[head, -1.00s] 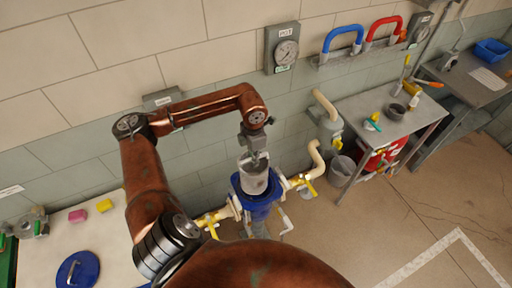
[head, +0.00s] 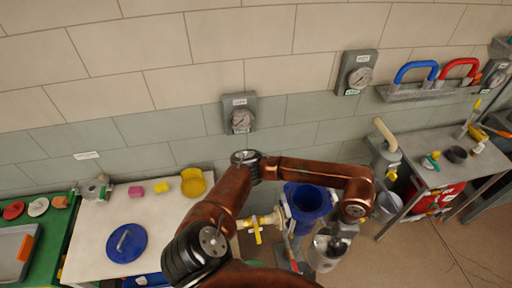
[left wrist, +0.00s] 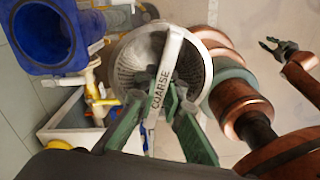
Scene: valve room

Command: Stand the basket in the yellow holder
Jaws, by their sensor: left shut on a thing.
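The basket (head: 325,252) is a grey mesh strainer cup. In the left wrist view the basket (left wrist: 128,62) has a flat bar handle marked COARSE. My left gripper (left wrist: 158,108) is shut on that handle; it also shows in the head view (head: 346,228). The basket hangs outside the blue housing (head: 307,198), in front of it and to its right. The yellow holder (head: 194,181) is a round open cup at the back right of the pale table, with nothing seen in it. My right gripper (left wrist: 272,45) shows small in the left wrist view, open and empty.
The pale table (head: 95,222) bears a blue lid (head: 126,243), a pink block (head: 135,192) and a yellow block (head: 164,187). A pipe with a yellow valve handle (head: 257,230) lies between table and housing. Gauges hang on the wall behind.

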